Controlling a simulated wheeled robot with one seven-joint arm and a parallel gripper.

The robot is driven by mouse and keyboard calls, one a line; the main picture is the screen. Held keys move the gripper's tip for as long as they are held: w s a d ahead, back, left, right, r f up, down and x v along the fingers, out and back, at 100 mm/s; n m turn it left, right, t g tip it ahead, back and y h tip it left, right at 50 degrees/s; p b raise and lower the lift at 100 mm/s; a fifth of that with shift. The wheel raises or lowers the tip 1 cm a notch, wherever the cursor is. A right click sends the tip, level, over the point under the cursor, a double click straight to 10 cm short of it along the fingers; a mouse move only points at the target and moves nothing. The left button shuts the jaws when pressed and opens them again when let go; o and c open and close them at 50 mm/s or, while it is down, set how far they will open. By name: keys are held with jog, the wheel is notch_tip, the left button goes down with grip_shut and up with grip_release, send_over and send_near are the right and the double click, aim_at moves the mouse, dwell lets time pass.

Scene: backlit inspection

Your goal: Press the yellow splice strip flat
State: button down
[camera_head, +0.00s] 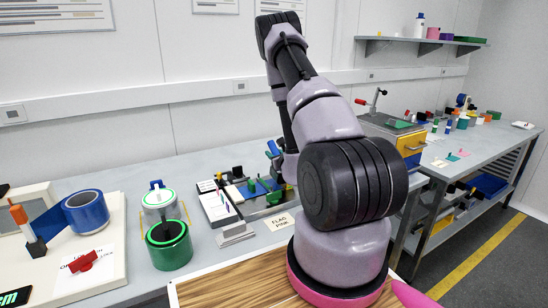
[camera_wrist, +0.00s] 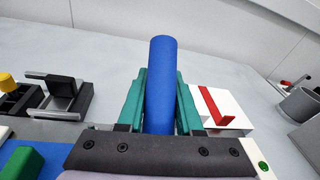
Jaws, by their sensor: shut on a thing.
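In the wrist view my gripper (camera_wrist: 160,98) has its two teal fingers closed on the sides of an upright blue cylinder (camera_wrist: 161,75). The cylinder's top stands above the fingertips; its lower end is hidden behind the dark gripper body. In the head view my arm fills the centre and I cannot make out the gripper clearly. I cannot identify the yellow splice strip in either view.
In the wrist view a metal-and-black block (camera_wrist: 66,97) stands left and a white block with a red strip (camera_wrist: 221,107) right. The head view shows a green roll (camera_head: 169,246), a blue tape roll (camera_head: 86,212) and a "FLAG PINK" card (camera_head: 279,221).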

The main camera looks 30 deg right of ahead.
jog(key=shift+w+r, duration=0.3)
jog(key=shift+r, duration=0.85)
jog(key=shift+w+r, duration=0.25)
jog(key=shift+r, duration=0.9)
jog(key=shift+w+r, duration=0.3)
jog(key=shift+r, duration=0.85)
